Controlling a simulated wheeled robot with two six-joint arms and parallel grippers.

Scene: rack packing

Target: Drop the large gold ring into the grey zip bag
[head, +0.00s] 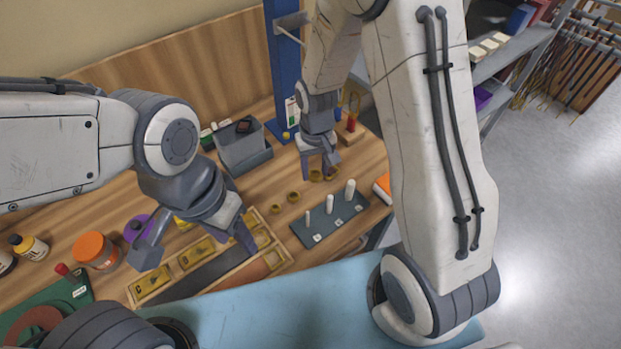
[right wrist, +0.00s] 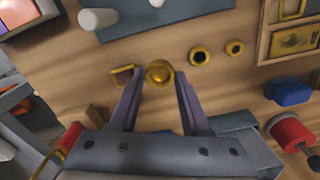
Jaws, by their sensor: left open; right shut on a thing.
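The large gold ring (right wrist: 159,73) lies between the fingertips of my right gripper (right wrist: 157,82), which is shut on it low over the wooden table. In the head view my right gripper (head: 319,170) is at the far side of the peg plate. My left gripper (head: 197,248) is open and empty above the wooden tray (head: 283,262). I cannot single out the grey zip bag for certain; a dark grey flat area (head: 205,277) shows in the tray, partly hidden by my left gripper, and a grey open bin (head: 243,148) stands behind.
Smaller gold rings (head: 293,196) lie on the table. A squarish gold piece (right wrist: 122,73) is beside the right gripper's finger. A dark plate (head: 330,220) carries white pegs. An orange-lidded jar (head: 95,250) and bottles stand left; a blue post (head: 284,70) rises behind.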

